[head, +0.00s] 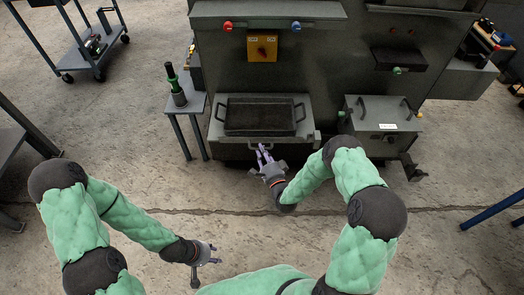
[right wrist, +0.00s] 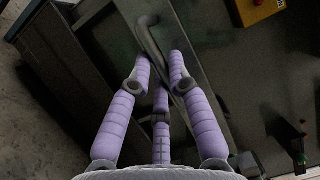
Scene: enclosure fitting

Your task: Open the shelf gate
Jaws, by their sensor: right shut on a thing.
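The shelf gate (head: 230,146) is the grey front panel below a shelf that holds a dark tray. Its bar handle (right wrist: 150,38) shows in the right wrist view, running down between my purple fingers. My right gripper (head: 264,154) is at the front of the gate, shut on the handle; its fingers (right wrist: 162,80) hide part of the bar. The gate looks upright and closed under the shelf. My left gripper (head: 211,254) is low over the floor, away from the gate, too small to tell open from shut.
The dark tray (head: 228,119) with two side handles sits on the shelf. A grey lidded box (head: 365,112) stands on the right. A yellow switch box (head: 262,47) is above. The floor in front is clear.

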